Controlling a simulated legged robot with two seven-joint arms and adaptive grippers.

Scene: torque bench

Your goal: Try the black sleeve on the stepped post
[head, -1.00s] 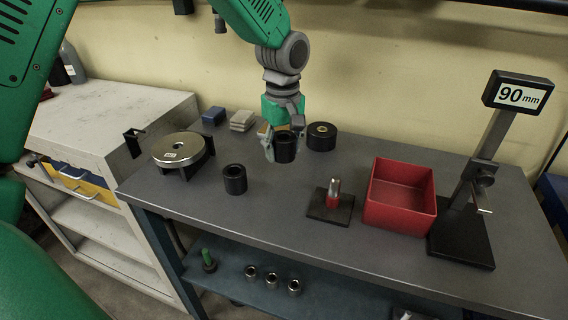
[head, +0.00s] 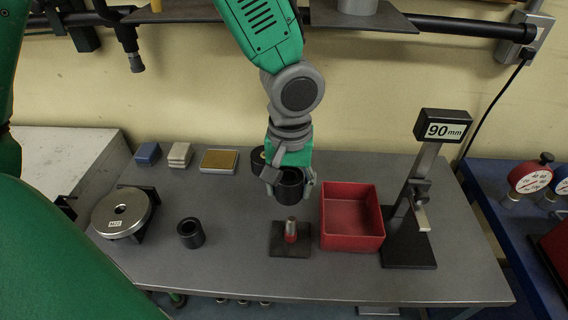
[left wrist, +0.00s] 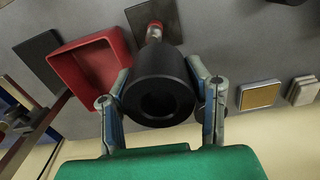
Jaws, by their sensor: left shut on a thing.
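My left gripper (head: 290,186) is shut on a black sleeve (head: 291,192) and holds it above the bench, just behind the stepped post in the head view. The stepped post (head: 291,230) has a silver top and a red lower part, and stands upright on a dark square base (head: 276,246). The sleeve is apart from the post in the head view. In the left wrist view the sleeve (left wrist: 158,72) sits between both fingers, its bore facing the camera. The post (left wrist: 154,31) shows past its far end, partly hidden. My right gripper is not in view.
A red bin (head: 352,240) stands right of the post, beside a height stand (head: 407,254) reading 90 mm. A second black sleeve (head: 191,240) and a silver disc (head: 123,212) are at left. A partly hidden black ring (head: 257,160) and several small blocks (head: 180,154) line the back.

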